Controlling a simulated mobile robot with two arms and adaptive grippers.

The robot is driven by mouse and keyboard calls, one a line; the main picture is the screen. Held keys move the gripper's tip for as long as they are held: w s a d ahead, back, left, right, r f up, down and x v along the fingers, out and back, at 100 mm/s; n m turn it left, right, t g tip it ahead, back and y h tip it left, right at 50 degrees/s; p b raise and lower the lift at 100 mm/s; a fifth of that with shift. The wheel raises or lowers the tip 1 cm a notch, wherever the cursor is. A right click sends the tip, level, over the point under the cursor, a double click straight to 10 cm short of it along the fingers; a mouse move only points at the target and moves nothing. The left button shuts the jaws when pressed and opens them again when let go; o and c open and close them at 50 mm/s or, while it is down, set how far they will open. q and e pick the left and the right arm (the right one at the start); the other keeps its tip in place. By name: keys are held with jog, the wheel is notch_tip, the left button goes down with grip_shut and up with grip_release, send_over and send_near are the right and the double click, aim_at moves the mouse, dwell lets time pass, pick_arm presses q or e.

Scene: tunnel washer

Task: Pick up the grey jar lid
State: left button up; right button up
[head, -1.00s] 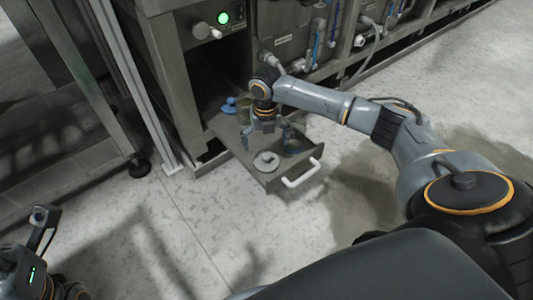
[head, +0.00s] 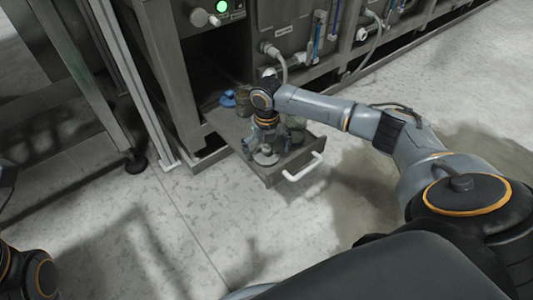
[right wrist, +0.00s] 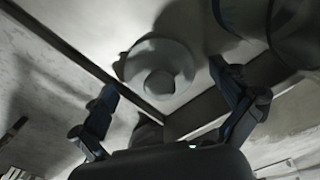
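The grey jar lid (head: 266,158) lies in the open drawer (head: 270,183), near its front. It is a round disc with a raised middle. In the right wrist view the lid (right wrist: 158,70) lies between the two fingers, with a gap showing at each side. My right gripper (head: 264,151) is over the lid, pointing down. In the right wrist view its fingers (right wrist: 163,80) are spread apart and hold nothing. My left gripper does not show clearly; only part of my left arm is at the lower left.
A glass jar (head: 295,131) stands in the drawer just right of the gripper. Another jar (head: 243,97) and a blue object (head: 228,99) are farther back. The drawer's white handle (head: 303,167) sticks out in front. The floor before it is clear.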

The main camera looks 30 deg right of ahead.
jog(key=c, duration=0.9)
jog(key=shift+s, duration=0.1)
jog(key=shift+c, duration=0.4)
jog(key=shift+s+f, duration=0.1)
jog(key=shift+f, duration=0.05)
